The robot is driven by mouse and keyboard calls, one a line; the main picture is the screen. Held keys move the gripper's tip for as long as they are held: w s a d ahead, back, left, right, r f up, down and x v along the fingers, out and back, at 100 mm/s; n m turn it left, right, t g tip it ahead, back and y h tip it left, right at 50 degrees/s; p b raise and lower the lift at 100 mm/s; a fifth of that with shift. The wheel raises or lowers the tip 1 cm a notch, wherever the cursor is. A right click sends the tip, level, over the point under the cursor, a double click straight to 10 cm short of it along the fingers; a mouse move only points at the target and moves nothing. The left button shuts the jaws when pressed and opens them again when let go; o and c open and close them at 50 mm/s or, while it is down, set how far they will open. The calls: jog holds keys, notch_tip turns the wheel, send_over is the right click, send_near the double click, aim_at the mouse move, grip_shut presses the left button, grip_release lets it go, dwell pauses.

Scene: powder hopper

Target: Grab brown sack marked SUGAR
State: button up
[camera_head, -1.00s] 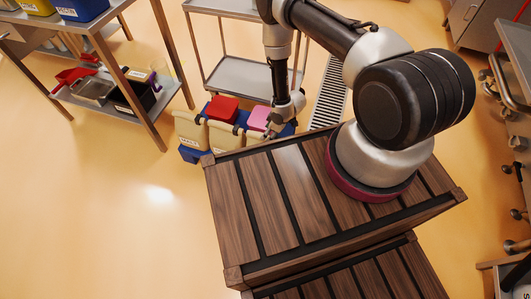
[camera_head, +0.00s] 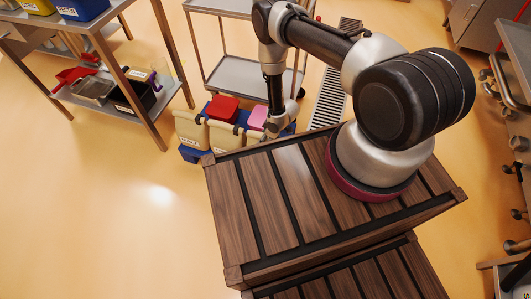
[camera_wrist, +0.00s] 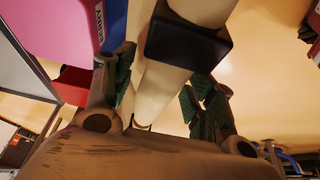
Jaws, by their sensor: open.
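My gripper (camera_wrist: 158,75) is open in the wrist view, one finger at left and one at right. A pale cream shape with a black block (camera_wrist: 187,46) across it lies beyond and partly between the fingers; I cannot tell whether they touch it. In the head view my gripper's end (camera_head: 272,128) is low beside a cluster of tubs, partly hidden behind the wooden crate edge. I cannot make out a brown sack marked SUGAR in either view.
A red lid (camera_head: 223,108) and a pink lid (camera_head: 258,117) are in the cluster; the pink tub (camera_wrist: 75,25) is close at left in the wrist view. A metal cart (camera_head: 240,76) stands behind. A shelf table (camera_head: 92,97) is at left. Floor at left is clear.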

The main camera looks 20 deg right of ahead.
jog(key=shift+f, duration=0.1)
grip_shut()
dwell(0.3)
dwell(0.4)
